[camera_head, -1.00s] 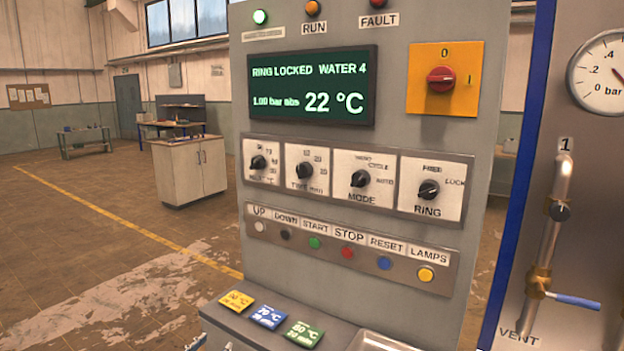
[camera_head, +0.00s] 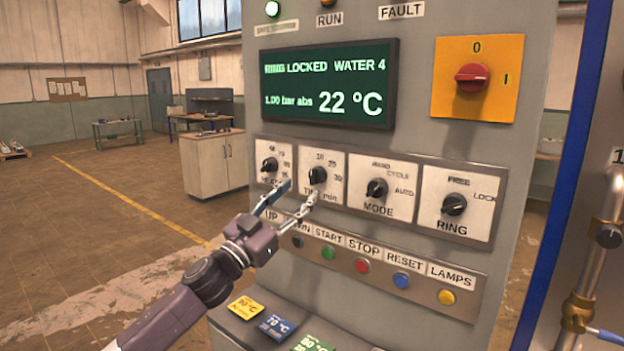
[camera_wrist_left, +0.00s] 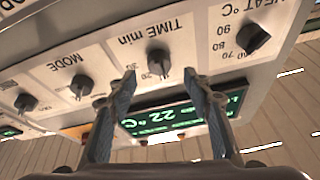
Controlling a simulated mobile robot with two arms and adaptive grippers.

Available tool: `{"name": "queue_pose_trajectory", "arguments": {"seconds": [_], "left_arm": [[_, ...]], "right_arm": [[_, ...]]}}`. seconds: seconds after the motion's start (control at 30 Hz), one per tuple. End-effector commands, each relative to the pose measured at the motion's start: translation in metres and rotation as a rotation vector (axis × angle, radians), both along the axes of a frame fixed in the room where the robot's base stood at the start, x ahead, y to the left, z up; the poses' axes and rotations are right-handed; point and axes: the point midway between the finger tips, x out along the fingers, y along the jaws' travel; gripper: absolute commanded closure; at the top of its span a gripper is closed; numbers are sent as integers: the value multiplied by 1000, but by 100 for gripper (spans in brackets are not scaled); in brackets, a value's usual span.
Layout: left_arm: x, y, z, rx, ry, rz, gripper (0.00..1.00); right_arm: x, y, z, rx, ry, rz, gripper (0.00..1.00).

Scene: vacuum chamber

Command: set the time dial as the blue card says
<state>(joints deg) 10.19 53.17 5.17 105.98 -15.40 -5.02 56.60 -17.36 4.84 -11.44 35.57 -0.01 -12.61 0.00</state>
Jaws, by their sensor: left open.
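The time dial (camera_head: 317,175) is a black knob on a white plate, second from the left in the row. It also shows upside down in the wrist view (camera_wrist_left: 158,62). Its pointer mark is too small to read surely. My left gripper (camera_head: 300,190) is open just below and in front of the dial. In the wrist view, the knob lies between and beyond the fingertips (camera_wrist_left: 161,78), with no contact visible. The blue card (camera_head: 277,326) lies between the yellow and green cards below the panel. It shows 70 °C; its lower line is too small to read.
The heat dial (camera_head: 269,165) is close on the left, the mode dial (camera_head: 377,188) on the right. A button row (camera_head: 362,265) runs below, partly behind my gripper. The screen (camera_head: 328,88) above reads 22 °C, ring locked.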

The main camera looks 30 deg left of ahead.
Motion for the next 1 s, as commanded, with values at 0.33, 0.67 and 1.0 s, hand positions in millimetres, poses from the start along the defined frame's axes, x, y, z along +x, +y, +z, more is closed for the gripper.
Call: {"name": "queue_pose_trajectory", "arguments": {"seconds": [0.33,0.67,1.0], "left_arm": [[40,-3,19,-2,0,1,54],[48,-4,19,0,1,0,54],[48,-4,19,1,1,1,78]], "right_arm": [[-3,1,22,1,5,-1,60],[5,9,24,10,-7,-3,60],[4,8,24,9,-5,-2,60]]}}
